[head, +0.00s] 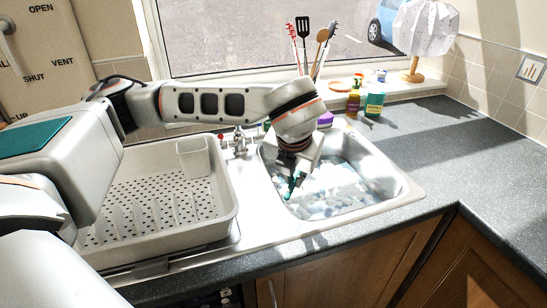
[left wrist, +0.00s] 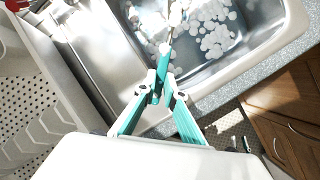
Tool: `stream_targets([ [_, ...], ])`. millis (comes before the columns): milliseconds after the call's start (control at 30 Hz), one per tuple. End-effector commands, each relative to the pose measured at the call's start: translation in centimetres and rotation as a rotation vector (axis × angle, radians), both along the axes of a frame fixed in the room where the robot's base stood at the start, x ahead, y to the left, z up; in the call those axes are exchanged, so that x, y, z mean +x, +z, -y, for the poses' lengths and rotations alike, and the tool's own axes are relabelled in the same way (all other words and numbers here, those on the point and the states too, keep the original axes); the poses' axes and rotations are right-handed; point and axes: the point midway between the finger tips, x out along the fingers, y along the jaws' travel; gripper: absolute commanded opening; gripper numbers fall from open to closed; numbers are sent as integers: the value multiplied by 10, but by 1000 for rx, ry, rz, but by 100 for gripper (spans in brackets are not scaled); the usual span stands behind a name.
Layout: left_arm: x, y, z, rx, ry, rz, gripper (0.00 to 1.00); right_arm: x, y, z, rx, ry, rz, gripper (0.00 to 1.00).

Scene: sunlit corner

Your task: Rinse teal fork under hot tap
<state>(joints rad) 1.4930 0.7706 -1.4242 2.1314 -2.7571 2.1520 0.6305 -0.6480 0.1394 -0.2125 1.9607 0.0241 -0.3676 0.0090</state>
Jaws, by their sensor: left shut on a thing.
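My left gripper (head: 291,186) reaches down into the sink (head: 397,196) from above, over the foam at its left side. In the left wrist view the left gripper (left wrist: 163,88) is shut on the teal fork (left wrist: 164,66), whose handle is between the teal fingertips. The fork's far end points up the picture, over the foam, and its tines are hard to make out. The tap (head: 240,141) stands behind the sink, left of the gripper. A red-topped tap handle (head: 221,138) is beside it; a red part (left wrist: 17,5) also shows in the wrist view's corner. My right gripper is not in view.
A pale dish rack (head: 217,226) with a cup (head: 193,157) stands left of the sink. Utensils (head: 303,45), bottles (head: 374,103) and a lamp (head: 425,30) stand along the window. The dark worktop (head: 455,150) at right is clear.

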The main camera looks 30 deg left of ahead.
Motion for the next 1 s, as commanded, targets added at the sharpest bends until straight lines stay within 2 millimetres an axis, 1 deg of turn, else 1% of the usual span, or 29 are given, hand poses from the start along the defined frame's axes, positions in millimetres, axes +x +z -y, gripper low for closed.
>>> stream_targets([
  [33, 0, -6, 8, 8, -9, 21, 0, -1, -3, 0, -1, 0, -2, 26],
  [100, 1, -9, 14, 17, -13, 45, 0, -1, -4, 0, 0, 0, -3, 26],
  [233, 3, -11, 18, 22, -13, 62, 0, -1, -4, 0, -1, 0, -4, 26],
  [367, 10, -12, 15, 22, -11, 61, 0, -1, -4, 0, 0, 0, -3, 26],
  [767, 42, -20, 2, 22, -11, 58, 0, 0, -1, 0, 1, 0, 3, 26],
  [1000, 62, -25, -5, 23, -12, 58, 0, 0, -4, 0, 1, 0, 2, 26],
])
